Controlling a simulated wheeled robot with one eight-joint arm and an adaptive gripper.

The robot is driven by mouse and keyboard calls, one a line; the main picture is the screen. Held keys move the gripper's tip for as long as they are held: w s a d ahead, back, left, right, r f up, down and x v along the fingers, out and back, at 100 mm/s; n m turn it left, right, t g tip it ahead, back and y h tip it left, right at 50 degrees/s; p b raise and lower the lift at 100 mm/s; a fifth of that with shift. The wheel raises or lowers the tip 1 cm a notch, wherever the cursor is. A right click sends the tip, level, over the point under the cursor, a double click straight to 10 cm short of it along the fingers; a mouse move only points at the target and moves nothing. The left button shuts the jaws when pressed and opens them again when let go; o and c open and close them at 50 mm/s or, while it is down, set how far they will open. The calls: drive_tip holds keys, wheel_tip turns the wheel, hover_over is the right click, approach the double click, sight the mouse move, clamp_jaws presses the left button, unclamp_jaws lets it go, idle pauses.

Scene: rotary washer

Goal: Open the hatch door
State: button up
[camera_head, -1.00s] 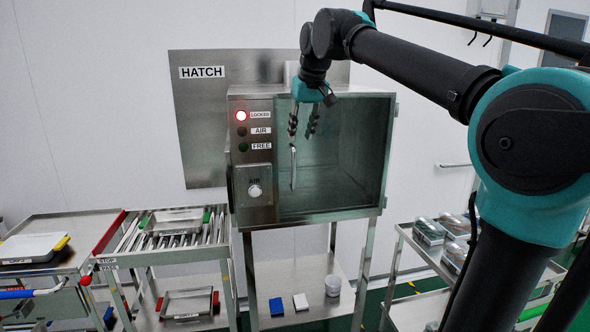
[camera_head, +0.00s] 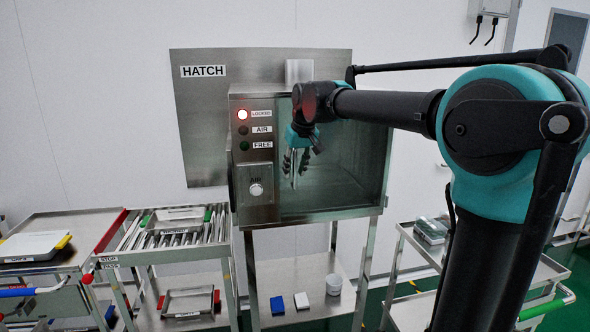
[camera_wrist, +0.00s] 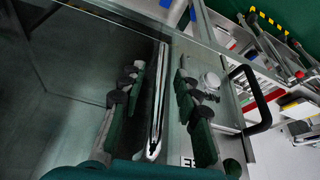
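The hatch (camera_head: 340,205) is a steel box with a glass door (camera_head: 350,160), which appears shut. A vertical metal bar handle (camera_wrist: 159,90) stands at the left side of the door. My gripper (camera_head: 294,165) is in front of the handle and points down in the head view. In the wrist view my gripper (camera_wrist: 158,85) is open, with one finger on each side of the handle and visible gaps to it. The gripper and wrist hide part of the handle in the head view.
The lamp beside LOCKED (camera_head: 242,115) is lit; the AIR and FREE lamps are dark. An AIR button (camera_head: 256,190) sits below them. A roller table (camera_head: 175,240) stands left and a trolley (camera_head: 420,255) right. A shelf under the hatch holds a white tub (camera_head: 333,284).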

clamp_jaws()
idle(0.5)
